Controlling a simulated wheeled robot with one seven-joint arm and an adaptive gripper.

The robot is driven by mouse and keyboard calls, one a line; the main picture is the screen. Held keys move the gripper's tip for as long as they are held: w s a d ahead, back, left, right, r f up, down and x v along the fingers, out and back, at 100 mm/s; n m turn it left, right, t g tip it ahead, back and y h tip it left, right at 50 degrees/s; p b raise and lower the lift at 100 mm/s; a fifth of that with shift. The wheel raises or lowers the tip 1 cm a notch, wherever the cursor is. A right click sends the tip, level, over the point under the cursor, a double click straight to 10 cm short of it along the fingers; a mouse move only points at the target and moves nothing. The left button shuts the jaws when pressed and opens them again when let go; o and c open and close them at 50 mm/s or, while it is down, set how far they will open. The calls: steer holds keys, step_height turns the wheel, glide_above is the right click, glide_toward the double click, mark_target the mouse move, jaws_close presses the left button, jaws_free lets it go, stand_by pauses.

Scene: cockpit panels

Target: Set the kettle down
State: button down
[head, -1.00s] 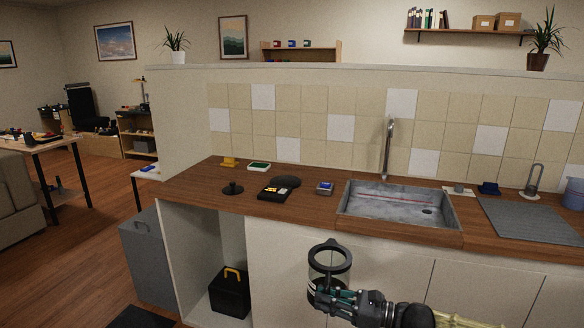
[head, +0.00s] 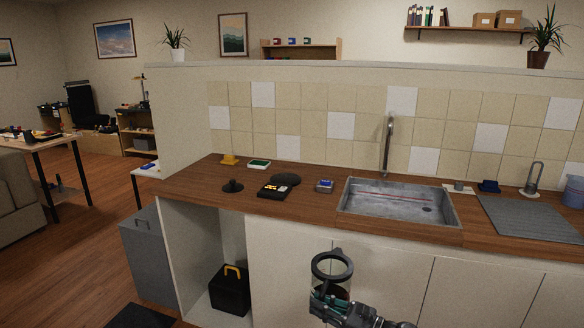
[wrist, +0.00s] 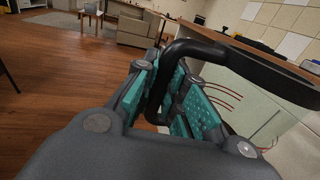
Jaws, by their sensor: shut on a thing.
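The kettle (head: 341,285) has a clear glass body and a black ring rim. It hangs in front of the cabinet doors, below the counter's front edge, and looks roughly upright. My gripper (head: 326,303) is shut on its black handle, which shows between the teal finger pads in the wrist view (wrist: 168,92). The glass body with thin red lines (wrist: 235,98) lies beyond the fingers there. The lower part of the kettle is hidden behind my gripper in the head view. The wooden counter (head: 200,186) is behind and above the kettle.
The sink (head: 352,205) and grey mat (head: 535,222) take the right. Bare wood lies front left.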

steer(key=shift+w+a+f+m+t+h, duration=0.75)
steer(key=shift+a+f+m+t+h, duration=0.2)
steer(key=shift+f+m+t+h, duration=2.1)
steer(key=shift+s+d+r+m+t+h, duration=0.55)
steer(key=shift+s+r+m+t+h, duration=0.5)
steer(key=shift+s+m+h, duration=2.65)
steer(key=s+d+f+n+h, duration=0.1)
steer(key=s+d+f+n, duration=0.1)
steer(key=s+d+f, duration=0.2)
steer(key=d+f, duration=0.3)
steer(key=d, duration=0.3)
steer(key=shift+s+d+f+h, duration=0.25)
steer(key=shift+d+f+h, duration=0.1)
steer(key=shift+s, duration=0.1)
